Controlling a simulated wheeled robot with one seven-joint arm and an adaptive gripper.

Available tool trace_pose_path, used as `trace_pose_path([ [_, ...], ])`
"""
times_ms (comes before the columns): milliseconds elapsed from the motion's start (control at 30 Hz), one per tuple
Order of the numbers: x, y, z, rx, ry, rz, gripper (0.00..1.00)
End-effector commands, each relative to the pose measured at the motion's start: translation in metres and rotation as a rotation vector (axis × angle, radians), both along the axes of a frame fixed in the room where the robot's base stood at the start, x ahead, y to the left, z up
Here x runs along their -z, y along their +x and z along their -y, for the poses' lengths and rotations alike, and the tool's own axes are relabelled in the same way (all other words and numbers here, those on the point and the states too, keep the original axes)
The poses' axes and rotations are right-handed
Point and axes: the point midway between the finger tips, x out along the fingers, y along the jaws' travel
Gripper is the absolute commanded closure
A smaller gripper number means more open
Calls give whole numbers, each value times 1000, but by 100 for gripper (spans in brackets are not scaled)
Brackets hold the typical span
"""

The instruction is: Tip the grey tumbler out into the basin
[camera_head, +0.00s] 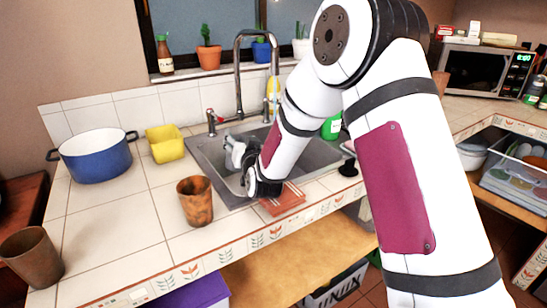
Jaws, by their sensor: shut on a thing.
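My gripper (240,160) reaches down over the left part of the steel sink basin (212,165). It is shut on a small pale grey object, which I take to be the grey tumbler (235,147). The tumbler is partly covered by the fingers and hard to tell apart from them. It seems tilted, but I cannot make out which way its mouth faces, or anything inside it or falling from it. My forearm hides part of the basin's right side.
A rusty brown cup (195,203) stands on the tiled counter close left of my gripper, another (32,256) at the far left. A blue pot (95,156) and yellow container (165,144) stand behind. A tall faucet (239,75) rises behind the basin; a reddish block (283,200) lies at its front.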

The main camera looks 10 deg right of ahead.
Motion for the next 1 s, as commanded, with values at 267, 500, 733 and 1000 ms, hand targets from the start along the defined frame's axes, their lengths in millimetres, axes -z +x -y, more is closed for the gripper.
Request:
trace_pose_path([
  [267,-6,-2,19,3,154,12,78],
  [500,-10,-3,34,2,287,23,78],
  [733,-17,-4,50,4,491,39,78],
  [1000,-36,-4,52,1,653,51,78],
])
